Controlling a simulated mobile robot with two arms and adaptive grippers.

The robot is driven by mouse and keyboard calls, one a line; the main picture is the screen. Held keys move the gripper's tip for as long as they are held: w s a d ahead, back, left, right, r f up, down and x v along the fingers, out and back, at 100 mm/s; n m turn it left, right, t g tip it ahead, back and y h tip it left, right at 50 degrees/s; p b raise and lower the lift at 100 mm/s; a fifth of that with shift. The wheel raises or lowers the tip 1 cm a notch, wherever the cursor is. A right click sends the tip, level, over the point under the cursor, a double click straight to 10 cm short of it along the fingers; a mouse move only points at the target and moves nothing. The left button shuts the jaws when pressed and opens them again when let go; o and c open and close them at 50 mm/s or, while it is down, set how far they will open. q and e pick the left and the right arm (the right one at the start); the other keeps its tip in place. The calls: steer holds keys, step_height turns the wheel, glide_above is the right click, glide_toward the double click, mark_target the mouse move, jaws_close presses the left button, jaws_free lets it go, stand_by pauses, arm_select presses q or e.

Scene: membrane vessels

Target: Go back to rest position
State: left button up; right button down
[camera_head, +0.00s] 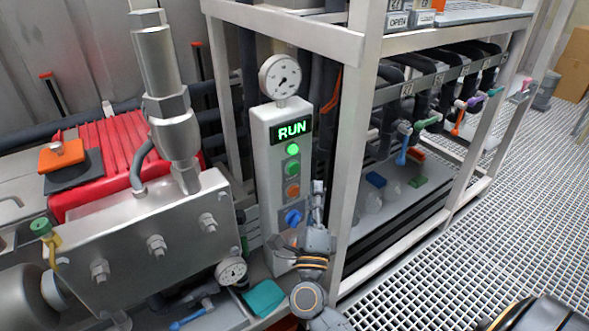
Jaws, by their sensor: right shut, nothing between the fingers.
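My right gripper (318,190) points upward at the lower middle of the view, its fingers together with nothing between them. It is just right of the grey control box (262,150), near the blue knob (293,217). I cannot tell whether it touches the box. My left gripper is not in view. The box has a lit green RUN display (291,130), a lit green lamp (293,149), a green button (292,169) and an orange button (292,191).
A white frame post (352,130) stands close right of my gripper. A metal block (150,240) with bolts and a red ribbed unit (105,150) fill the left. A gauge (279,76) tops the box. A teal cloth (263,298) lies below. Grated floor (480,240) is open at right.

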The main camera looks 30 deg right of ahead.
steer(key=shift+a, duration=0.1)
stand_by(0.4)
